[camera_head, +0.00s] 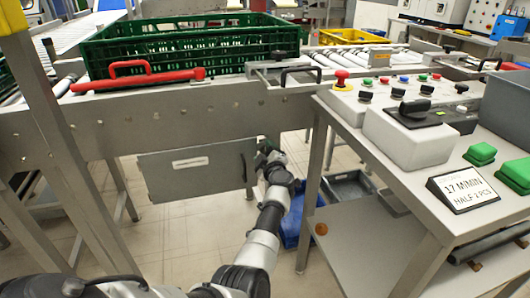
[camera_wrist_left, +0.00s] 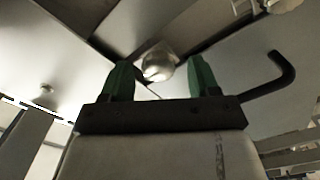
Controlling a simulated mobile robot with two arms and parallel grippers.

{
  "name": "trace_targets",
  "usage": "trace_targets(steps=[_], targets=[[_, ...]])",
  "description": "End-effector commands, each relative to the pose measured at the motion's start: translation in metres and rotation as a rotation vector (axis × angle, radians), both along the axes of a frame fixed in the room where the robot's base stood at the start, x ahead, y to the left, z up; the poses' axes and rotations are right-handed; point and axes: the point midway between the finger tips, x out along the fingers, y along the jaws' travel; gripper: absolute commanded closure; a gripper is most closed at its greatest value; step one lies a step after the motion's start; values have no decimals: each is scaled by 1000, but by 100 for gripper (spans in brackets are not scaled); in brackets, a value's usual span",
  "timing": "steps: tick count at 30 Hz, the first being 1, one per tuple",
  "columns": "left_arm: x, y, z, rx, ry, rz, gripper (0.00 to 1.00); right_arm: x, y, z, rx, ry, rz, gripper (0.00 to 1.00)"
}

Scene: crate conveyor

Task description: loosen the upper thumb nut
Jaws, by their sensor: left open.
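A round, shiny metal knob (camera_wrist_left: 158,62), which looks like the thumb nut, shows in the left wrist view just beyond my fingertips. My left gripper (camera_wrist_left: 153,80) is open, with its two green fingers on either side of the knob's outline. I cannot tell whether they touch it. In the head view my left gripper (camera_head: 268,148) is under the conveyor's side rail, at the right edge of a grey panel (camera_head: 195,172). The nut is hidden there behind the gripper. My right gripper is not in view.
A black bent rod (camera_wrist_left: 275,78) is close to the right finger. A green crate (camera_head: 190,52) and a red handle (camera_head: 135,78) are on the conveyor above. The control desk (camera_head: 345,122) stands at right, with a blue bin (camera_head: 295,222) below.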

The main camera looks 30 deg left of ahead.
Motion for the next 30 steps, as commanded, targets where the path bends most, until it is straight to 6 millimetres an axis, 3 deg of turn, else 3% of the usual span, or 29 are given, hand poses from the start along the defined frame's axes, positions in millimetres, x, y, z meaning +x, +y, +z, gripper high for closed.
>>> trace_targets(steps=[7, 17, 30], targets=[[0, 0, 0, 0, 0, 0, 39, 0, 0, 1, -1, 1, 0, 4], [0, 0, 0, 0, 0, 0, 88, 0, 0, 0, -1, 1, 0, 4], [0, 0, -1, -70, -81, 0, 88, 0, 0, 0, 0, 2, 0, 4]])
